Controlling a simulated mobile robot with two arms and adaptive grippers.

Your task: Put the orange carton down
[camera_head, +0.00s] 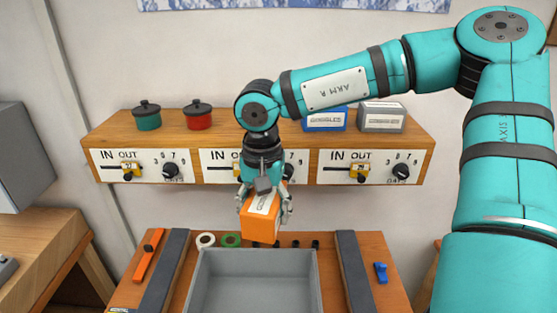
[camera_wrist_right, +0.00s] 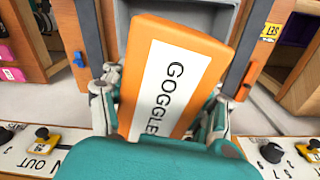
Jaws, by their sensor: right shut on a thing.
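The orange carton (camera_head: 259,224) has a white label, which reads "GOGGLE" in the right wrist view (camera_wrist_right: 180,70). My right gripper (camera_head: 265,207) is shut on it, with a finger on each side. The carton is tilted and held in front of the shelf, above the back edge of the grey tray (camera_head: 256,259). In the right wrist view the fingers (camera_wrist_right: 160,105) sit along both sides of the carton. The carton hides part of the bench behind the tray. My left gripper is in neither view.
A wooden shelf (camera_head: 110,130) with sliders and dials runs behind, bearing a green pot (camera_head: 147,116), a red pot (camera_head: 198,115), a blue box (camera_head: 325,120) and a grey box (camera_head: 382,117). Dark rails flank the tray. A blue clip (camera_head: 381,272) lies right. The tray's visible floor is clear.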

